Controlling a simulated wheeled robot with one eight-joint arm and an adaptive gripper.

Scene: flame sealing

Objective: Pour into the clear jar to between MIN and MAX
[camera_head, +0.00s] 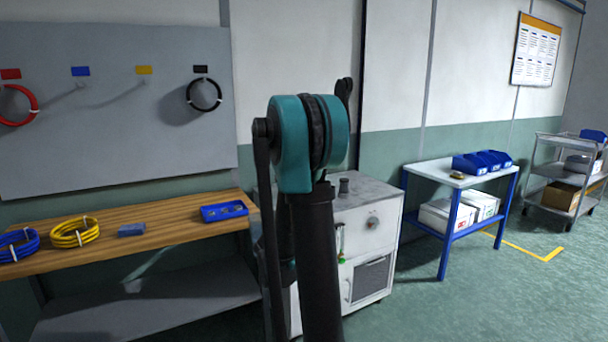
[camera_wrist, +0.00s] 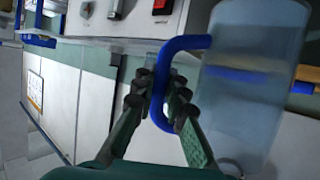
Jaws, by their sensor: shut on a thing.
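My gripper (camera_wrist: 157,95) is shut on the blue handle (camera_wrist: 182,45) of a large see-through pitcher in the wrist view. The pitcher body (camera_wrist: 250,110) fills the right of that view and has a faint bluish tint. A blue band shows across it; I cannot tell whether this is liquid or something behind it. In the head view my arm blocks the middle, and the gripper and pitcher are hidden. I cannot make out the clear jar or its MIN and MAX marks in either view.
A wooden bench (camera_head: 165,222) at left holds cable coils and a blue tray (camera_head: 224,211). A blue-legged table (camera_head: 440,172) stands at right. Floor at front right is clear.

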